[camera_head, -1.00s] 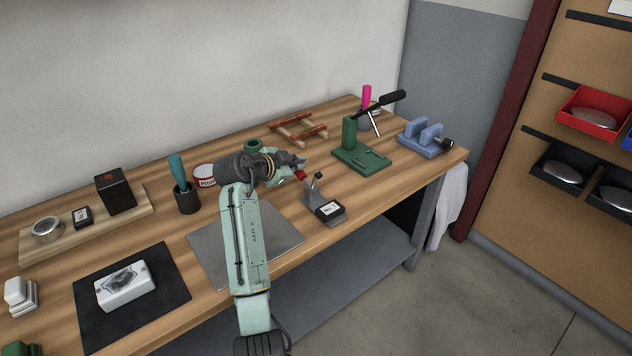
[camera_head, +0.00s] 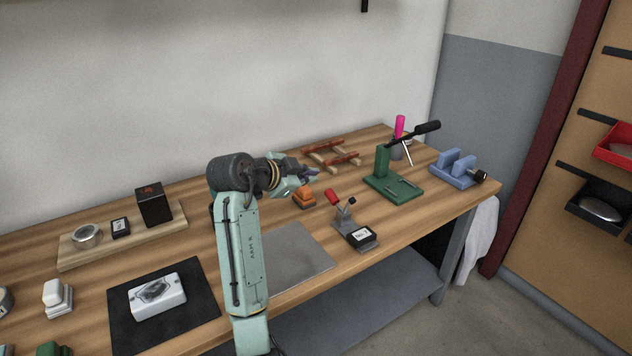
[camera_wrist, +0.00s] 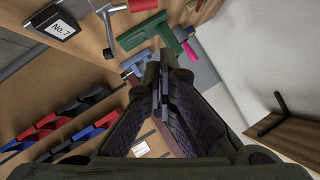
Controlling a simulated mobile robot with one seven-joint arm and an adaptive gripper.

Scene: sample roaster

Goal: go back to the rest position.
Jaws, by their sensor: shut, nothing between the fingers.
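My gripper (camera_head: 312,176) is above the wooden workbench (camera_head: 200,237), pointing right in the head view. Its fingers are together and empty, which the wrist view also shows (camera_wrist: 160,84). No other object is named by the task. Below and right of the gripper stands a red-handled toggle clamp (camera_head: 342,213) with a black box labelled No. 7 (camera_head: 361,236). An orange object (camera_head: 304,197) sits on the bench just below the gripper. My arm hides part of the bench behind it.
A green lever press (camera_head: 393,182) and a blue vise (camera_head: 456,168) stand at the right. A wooden rack (camera_head: 330,155) lies behind the gripper. A grey plate (camera_head: 295,255) lies in front. A black mat (camera_head: 207,291) with a white block is at left.

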